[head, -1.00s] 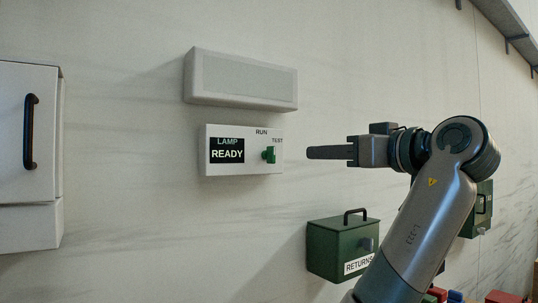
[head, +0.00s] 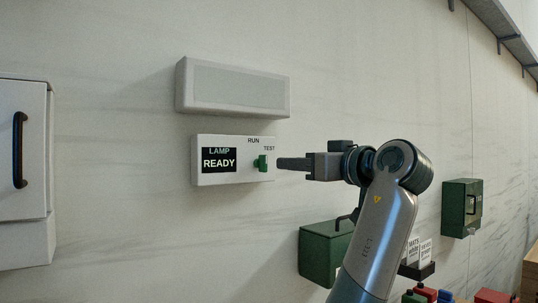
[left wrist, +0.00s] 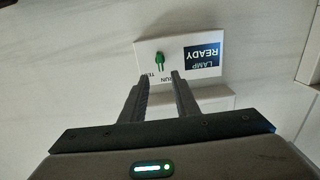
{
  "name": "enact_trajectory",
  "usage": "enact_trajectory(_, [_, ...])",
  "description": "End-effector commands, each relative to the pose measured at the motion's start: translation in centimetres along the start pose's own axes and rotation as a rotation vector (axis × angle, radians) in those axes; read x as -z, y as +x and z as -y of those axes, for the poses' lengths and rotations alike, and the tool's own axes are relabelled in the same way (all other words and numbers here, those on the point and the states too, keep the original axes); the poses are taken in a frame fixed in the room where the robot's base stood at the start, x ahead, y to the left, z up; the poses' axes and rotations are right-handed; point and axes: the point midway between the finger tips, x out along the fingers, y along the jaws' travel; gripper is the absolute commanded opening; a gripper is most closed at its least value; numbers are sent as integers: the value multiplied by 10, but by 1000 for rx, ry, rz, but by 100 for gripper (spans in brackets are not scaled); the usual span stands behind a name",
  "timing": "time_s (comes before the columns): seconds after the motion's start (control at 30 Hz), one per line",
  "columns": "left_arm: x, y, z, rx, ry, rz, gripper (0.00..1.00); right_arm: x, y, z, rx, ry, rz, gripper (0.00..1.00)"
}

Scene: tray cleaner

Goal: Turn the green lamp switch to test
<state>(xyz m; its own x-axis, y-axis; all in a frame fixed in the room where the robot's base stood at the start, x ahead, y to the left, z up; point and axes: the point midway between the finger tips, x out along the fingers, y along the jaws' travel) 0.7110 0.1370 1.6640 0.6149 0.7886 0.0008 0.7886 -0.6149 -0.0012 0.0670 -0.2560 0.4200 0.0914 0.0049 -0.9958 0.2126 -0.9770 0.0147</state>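The green lamp switch (head: 262,163) sits on the right part of a white wall panel (head: 210,180). RUN is printed above it and TEST to its upper right; I cannot tell for sure which label it points at. The panel's black display (head: 219,160) reads LAMP READY. My left gripper (head: 282,163) is just right of the switch, level with it, seen side-on. In the left wrist view the gripper (left wrist: 160,84) is open with nothing between its fingers, and the switch (left wrist: 159,58) appears upside down beyond the gap. My right gripper is not in view.
A pale wall box (head: 240,88) juts out just above the panel. A white cabinet (head: 22,150) with a dark handle is at the left. A green box (head: 320,252) is below my arm and another green wall box (head: 462,208) is at the right.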

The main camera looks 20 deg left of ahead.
Motion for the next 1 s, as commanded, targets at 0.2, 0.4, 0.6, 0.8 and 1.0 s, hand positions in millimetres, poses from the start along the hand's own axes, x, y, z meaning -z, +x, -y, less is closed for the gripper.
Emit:
enact_trajectory(0.2, [5,42,1,4,2,1,28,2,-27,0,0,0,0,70])
enact_trajectory(0.4, [4,75,1,3,2,1,28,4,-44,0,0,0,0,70])
enact_trajectory(0.6, [2,95,0,2,2,1,28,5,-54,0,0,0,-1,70])
enact_trajectory(0.8, [0,101,0,0,0,0,28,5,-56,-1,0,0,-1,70])
enact_trajectory(1.0, [0,101,0,0,0,0,28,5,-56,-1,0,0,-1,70])
